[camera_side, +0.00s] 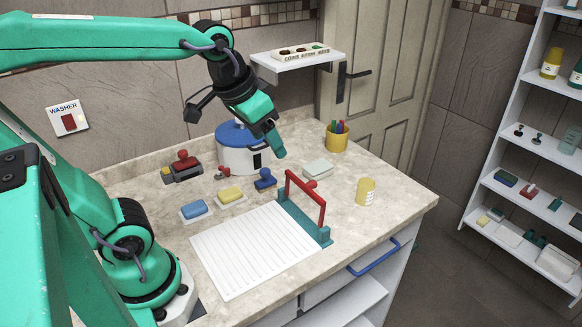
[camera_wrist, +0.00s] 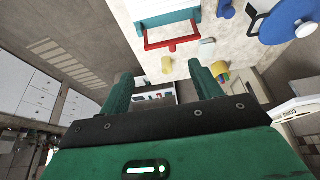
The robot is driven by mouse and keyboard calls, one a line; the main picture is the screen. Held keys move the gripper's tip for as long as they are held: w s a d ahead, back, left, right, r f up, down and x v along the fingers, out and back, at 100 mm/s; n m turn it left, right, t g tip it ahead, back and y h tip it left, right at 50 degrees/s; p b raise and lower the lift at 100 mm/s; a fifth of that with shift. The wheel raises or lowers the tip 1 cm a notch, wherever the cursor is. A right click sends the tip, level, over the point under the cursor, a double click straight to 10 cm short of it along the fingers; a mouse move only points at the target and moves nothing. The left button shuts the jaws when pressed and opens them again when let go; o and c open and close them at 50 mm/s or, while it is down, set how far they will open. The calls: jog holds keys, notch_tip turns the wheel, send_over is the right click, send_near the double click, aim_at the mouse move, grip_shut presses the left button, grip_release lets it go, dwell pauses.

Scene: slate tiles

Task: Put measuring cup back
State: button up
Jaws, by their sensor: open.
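I cannot make out a clear measuring cup in either view. A small yellow container with a pale label (camera_side: 366,191) stands upright on the right of the counter. It is the most cup-like loose thing, and it also shows between my fingers in the wrist view (camera_wrist: 167,65), some way beyond them. My gripper (camera_side: 278,152) is in the air in front of the white pot with a blue lid (camera_side: 236,153). In the wrist view my gripper (camera_wrist: 159,69) is open, with nothing held between its fingers.
A teal-and-red frame (camera_side: 322,238) stands by a white ribbed board (camera_side: 243,252). Blue (camera_side: 194,209) and yellow (camera_side: 230,195) pads, stamps and a pale block (camera_side: 318,169) lie behind. A pen holder (camera_side: 337,138) stands near the back. A shelf unit (camera_side: 505,135) is at right.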

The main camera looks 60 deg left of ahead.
jog(key=s+f, duration=0.2)
jog(key=s, duration=0.3)
jog(key=shift+s+f+t, duration=0.3)
jog(key=shift+f+t, duration=0.1)
dwell(0.8)
